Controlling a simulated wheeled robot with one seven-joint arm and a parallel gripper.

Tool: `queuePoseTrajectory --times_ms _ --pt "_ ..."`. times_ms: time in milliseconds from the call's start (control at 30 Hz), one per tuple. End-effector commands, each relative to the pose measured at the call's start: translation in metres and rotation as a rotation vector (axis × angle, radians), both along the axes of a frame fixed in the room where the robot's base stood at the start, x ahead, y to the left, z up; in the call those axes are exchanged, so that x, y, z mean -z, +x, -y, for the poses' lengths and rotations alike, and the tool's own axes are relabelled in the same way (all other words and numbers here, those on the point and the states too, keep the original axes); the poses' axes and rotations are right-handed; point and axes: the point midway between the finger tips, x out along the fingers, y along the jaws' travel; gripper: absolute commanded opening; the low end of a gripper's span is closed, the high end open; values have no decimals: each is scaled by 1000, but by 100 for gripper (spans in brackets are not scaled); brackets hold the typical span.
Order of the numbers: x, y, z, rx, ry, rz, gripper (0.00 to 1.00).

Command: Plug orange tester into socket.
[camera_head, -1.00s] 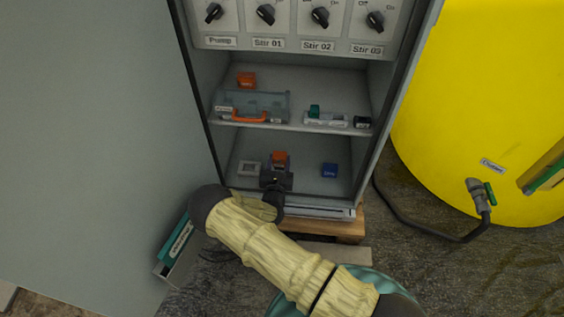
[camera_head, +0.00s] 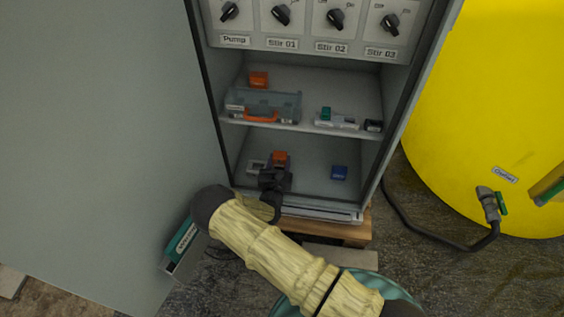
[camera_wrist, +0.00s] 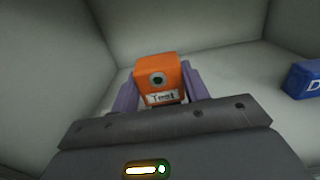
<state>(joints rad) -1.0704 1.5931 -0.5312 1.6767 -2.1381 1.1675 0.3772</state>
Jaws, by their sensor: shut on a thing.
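The orange tester (camera_head: 280,157) is in the lower compartment of the open cabinet. In the wrist view the tester (camera_wrist: 158,80) is a small orange box with a round dark spot and a label that seems to read "Test". My gripper (camera_head: 279,166) is shut on it, with a finger on each side in the wrist view (camera_wrist: 159,88). A white-framed socket (camera_head: 257,166) sits just left of the tester at the lower compartment's back. The socket is partly covered by my gripper in the head view and does not show in the wrist view.
A blue block (camera_head: 339,172) stands to the right in the same compartment, with bare space between. The shelf (camera_head: 310,128) above holds a clear case (camera_head: 262,105) and small parts. The open cabinet door is on the left; a yellow tank (camera_head: 490,110) is on the right.

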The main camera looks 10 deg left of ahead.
Motion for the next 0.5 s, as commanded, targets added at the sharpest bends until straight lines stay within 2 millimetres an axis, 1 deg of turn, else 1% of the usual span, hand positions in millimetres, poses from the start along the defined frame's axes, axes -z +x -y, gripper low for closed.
queuePoseTrajectory --times_ms 500 --pt "-1 0 -17 -1 0 1 20"
